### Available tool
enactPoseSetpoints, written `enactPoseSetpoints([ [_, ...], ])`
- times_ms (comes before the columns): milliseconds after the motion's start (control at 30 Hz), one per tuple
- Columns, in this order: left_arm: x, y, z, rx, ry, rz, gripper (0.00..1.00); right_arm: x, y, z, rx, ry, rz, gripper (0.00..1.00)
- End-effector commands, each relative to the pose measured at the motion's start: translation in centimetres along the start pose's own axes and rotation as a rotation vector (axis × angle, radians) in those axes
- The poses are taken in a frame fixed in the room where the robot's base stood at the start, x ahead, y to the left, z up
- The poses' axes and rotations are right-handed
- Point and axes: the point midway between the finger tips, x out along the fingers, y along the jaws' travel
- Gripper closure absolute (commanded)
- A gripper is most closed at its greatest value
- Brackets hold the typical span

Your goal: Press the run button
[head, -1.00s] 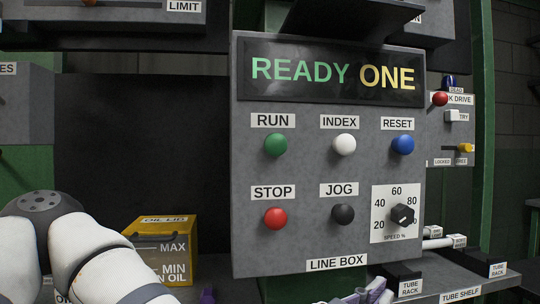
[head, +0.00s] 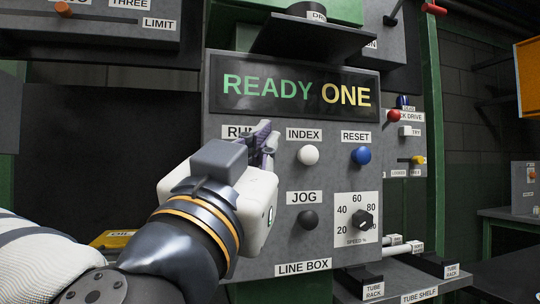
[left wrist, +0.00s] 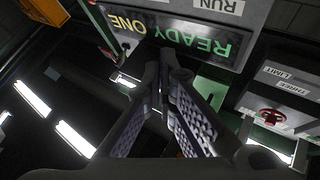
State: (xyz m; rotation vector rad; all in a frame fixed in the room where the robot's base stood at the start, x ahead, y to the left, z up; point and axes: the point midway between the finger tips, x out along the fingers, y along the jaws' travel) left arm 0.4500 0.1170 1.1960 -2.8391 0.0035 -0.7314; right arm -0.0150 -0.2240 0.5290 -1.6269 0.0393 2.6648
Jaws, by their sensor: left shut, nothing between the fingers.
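The grey line box (head: 255,262) faces me with a display (head: 297,91) reading READY ONE. Its RUN label (head: 233,131) is partly covered by my left gripper (head: 266,142), and the green run button below it is hidden. My left gripper is shut and empty, its fingers up in front of the panel between the RUN and INDEX labels. In the left wrist view the gripper (left wrist: 163,62) shows below the upside-down display (left wrist: 185,38), with the RUN label (left wrist: 218,5) at the top edge. I cannot tell whether the fingers touch the panel.
The white index button (head: 308,155), blue reset button (head: 361,156), black jog button (head: 308,220) and speed knob (head: 363,219) are uncovered. The stop button is hidden behind my arm. A tube shelf (head: 420,284) juts out at lower right.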

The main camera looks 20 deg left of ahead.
Motion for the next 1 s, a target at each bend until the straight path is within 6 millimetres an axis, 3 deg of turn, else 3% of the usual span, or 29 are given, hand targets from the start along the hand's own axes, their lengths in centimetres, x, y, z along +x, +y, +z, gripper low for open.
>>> enactPoseSetpoints([
  [467,4.2,-3.1,3.7,-0.001,-0.007,-0.003,1.00,3.0,0.0,0.2,0.000,-0.049,0.001,0.47],
  [700,5.8,-4.3,4.2,0.000,0.000,-0.001,1.00,2.1,0.0,0.2,0.000,-0.036,0.001,0.47],
  [1000,6.1,-4.4,4.5,-0.001,-0.002,0.000,1.00,2.1,0.0,0.2,0.000,-0.036,0.001,0.47],
])
